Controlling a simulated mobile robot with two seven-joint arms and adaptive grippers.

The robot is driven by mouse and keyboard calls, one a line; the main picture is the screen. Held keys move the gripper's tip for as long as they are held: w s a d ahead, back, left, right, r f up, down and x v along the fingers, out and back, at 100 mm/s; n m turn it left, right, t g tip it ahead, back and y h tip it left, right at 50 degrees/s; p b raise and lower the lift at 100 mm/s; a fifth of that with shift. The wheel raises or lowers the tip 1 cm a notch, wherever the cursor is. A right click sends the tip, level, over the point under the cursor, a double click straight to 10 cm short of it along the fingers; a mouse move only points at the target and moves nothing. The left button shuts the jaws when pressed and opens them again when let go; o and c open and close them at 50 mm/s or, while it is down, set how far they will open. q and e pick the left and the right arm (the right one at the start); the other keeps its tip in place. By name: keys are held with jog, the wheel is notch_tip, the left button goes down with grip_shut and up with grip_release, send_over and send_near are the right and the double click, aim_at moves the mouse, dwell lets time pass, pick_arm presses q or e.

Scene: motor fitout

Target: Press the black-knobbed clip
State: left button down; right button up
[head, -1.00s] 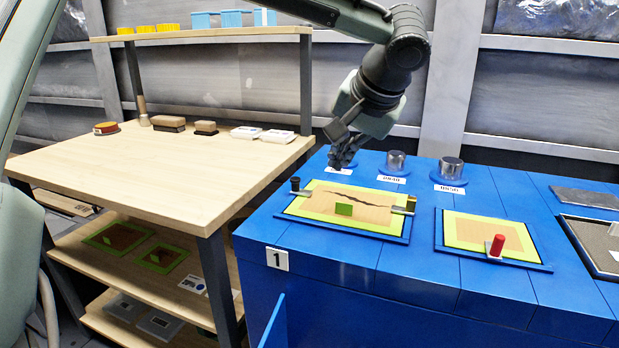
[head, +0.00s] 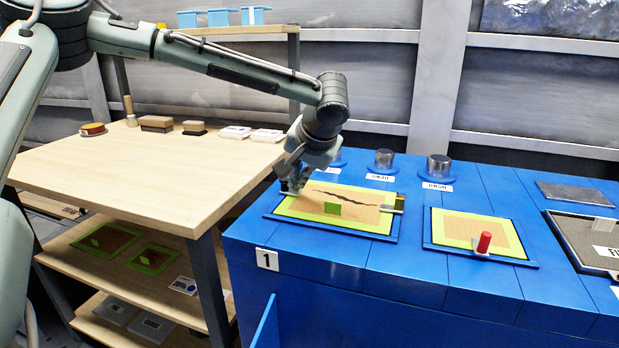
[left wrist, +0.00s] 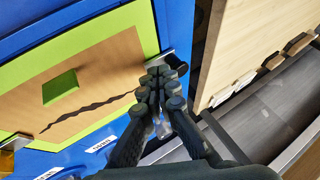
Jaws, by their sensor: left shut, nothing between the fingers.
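The black-knobbed clip is at the far left corner of the left framed panel (head: 312,220). In the head view my left gripper (head: 291,186) covers it. In the left wrist view a small grey metal piece of the clip (left wrist: 161,55) shows just past the fingertips, at the corner of the green frame; its knob is mostly hidden or blends with the dark fingers. My left gripper (left wrist: 164,84) is shut and empty, pointing down over that corner. I cannot tell whether it touches the clip. My right gripper is not in view.
A yellow-knobbed clip (head: 398,203) sits at the panel's right edge. A second panel (head: 455,227) with a red-knobbed clip (head: 484,242) lies to the right on the blue bench (head: 400,270). Metal cylinders (head: 438,167) stand behind. A wooden table (head: 170,180) is at left.

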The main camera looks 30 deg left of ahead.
aim_at(281, 197)
pick_arm(q)
jog(key=shift+a, duration=0.15)
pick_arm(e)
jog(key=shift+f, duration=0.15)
pick_arm(q)
jog(key=shift+a, duration=0.1)
jog(key=a, duration=0.3)
jog(key=shift+s, duration=0.4)
jog(key=shift+a, duration=0.1)
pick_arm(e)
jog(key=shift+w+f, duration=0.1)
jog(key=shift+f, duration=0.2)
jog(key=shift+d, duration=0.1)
